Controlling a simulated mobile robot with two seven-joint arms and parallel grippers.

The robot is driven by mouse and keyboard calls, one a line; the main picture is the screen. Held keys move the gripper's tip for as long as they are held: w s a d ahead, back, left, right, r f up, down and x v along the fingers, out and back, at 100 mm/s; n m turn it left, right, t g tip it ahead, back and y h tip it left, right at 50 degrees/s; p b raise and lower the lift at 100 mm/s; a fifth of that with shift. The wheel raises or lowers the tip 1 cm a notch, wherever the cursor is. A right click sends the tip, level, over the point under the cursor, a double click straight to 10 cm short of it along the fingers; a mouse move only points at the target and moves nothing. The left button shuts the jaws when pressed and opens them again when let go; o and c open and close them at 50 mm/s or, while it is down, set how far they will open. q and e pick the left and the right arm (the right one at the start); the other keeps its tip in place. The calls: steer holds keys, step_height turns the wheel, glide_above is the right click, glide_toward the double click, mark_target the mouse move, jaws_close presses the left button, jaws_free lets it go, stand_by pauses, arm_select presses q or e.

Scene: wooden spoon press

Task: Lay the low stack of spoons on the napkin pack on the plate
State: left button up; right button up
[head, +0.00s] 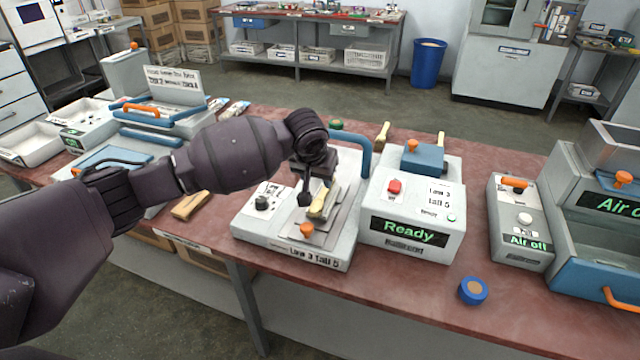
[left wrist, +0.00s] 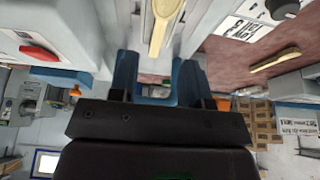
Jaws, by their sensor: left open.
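My left gripper (head: 312,192) is open, just above the press plate (head: 300,236) in the head view. Pale wooden spoons (head: 322,204) lie on that plate, by the fingers. One spoon head (left wrist: 163,12) shows in the left wrist view, ahead of the spread fingers (left wrist: 158,75) and apart from them. Whether a napkin pack lies under the spoons, I cannot tell; the gripper partly covers that spot. Another flat, low wooden piece (head: 190,204) lies on the table left of the press; it also shows in the left wrist view (left wrist: 275,60). My right gripper is not in view.
A blue press handle (head: 355,148) arches behind the plate. A grey box (head: 412,215) with a "Ready" display and a red button stands right of it. Wooden pieces (head: 382,134) stand behind. A blue round item (head: 473,290) sits at the front right, with bare table around it.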

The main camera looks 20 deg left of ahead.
arm_select(q)
steer(key=shift+v, duration=2.15)
